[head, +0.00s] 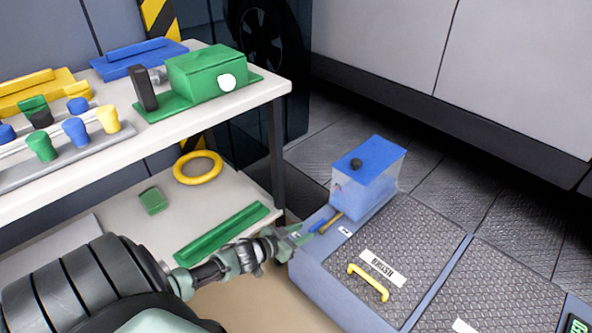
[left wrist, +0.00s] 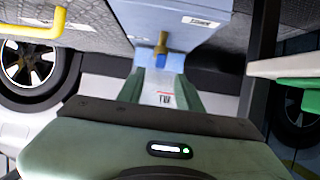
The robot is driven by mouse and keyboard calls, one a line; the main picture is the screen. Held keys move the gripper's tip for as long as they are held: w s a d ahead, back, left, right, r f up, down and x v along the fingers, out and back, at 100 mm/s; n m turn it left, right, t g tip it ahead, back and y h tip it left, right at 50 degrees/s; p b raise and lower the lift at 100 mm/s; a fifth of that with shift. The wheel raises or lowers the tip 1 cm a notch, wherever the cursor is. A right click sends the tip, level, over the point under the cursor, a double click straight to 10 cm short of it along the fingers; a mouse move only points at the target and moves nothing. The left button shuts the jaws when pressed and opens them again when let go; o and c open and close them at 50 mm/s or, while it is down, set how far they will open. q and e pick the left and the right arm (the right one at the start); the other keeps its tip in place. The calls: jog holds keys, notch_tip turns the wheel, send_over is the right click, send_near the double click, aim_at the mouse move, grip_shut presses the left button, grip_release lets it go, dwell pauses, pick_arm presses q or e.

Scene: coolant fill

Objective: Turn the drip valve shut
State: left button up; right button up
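The drip valve (head: 325,224) has a brass spout and a blue lever. It sits low at the front of a clear tank (head: 362,196) with blue on top and a black knob. In the left wrist view the valve (left wrist: 162,43) shows just beyond my fingertips, brass above and blue below. My left gripper (head: 303,233) reaches in from the left, with its tips close to the blue lever. In the left wrist view the left gripper (left wrist: 162,78) is open, its two green fingers apart with a gap between them. Contact with the lever cannot be told. My right gripper is not in view.
The tank stands on a blue-grey base with a tread-plate lid (head: 420,235) and a yellow handle (head: 368,283). A white workbench (head: 215,112) at left holds a green box (head: 207,72) and coloured caps. Its lower shelf holds a yellow ring (head: 198,168) and a green tray (head: 222,235).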

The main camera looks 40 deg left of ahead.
pick_arm(q)
jog(key=shift+v, duration=1.25)
jog(key=shift+d, duration=0.1)
